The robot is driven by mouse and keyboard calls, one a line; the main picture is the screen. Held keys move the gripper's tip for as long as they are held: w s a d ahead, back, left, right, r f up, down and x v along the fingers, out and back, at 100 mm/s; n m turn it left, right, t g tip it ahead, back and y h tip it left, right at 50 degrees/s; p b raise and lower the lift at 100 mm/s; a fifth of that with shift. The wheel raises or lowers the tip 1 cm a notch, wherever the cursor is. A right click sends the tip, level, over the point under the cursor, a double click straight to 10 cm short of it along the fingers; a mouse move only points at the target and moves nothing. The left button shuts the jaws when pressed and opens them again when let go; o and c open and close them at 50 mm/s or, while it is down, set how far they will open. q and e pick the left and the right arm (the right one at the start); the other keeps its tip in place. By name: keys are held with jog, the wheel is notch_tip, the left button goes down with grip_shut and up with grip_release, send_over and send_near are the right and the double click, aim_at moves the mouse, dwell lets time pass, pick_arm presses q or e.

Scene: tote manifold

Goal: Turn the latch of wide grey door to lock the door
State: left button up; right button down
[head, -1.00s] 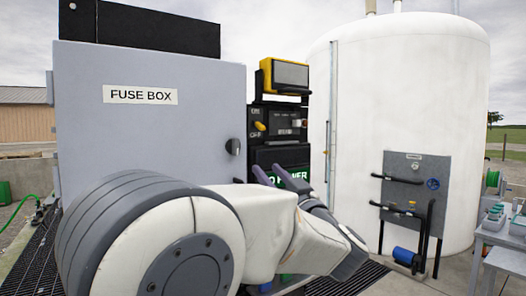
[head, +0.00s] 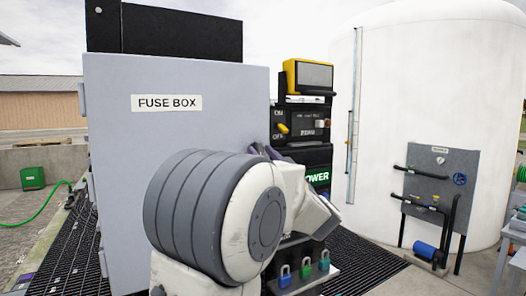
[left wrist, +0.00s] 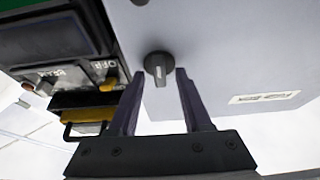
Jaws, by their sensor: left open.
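The wide grey door (head: 180,105) bears a FUSE BOX label and looks shut in the head view. Its dark latch knob (left wrist: 158,65) shows in the left wrist view, its handle bar roughly across the finger gap's middle. In the head view my arm hides the latch. My left gripper (left wrist: 159,74) is open, with one purple fingertip on each side of the latch in the picture. I cannot tell whether the fingers touch it. In the head view the fingertips (head: 262,151) are partly hidden by my wrist, near the door's right edge. My right gripper is not in view.
A black panel (head: 302,122) with switches and a yellow-framed display (head: 309,75) stands right of the door. Several padlocks (head: 305,270) sit on a low ledge below. A white tank (head: 400,85) and a grey valve panel (head: 440,170) are farther right.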

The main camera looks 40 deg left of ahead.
pick_arm(q)
grip_shut()
jog(key=shift+f, duration=0.1)
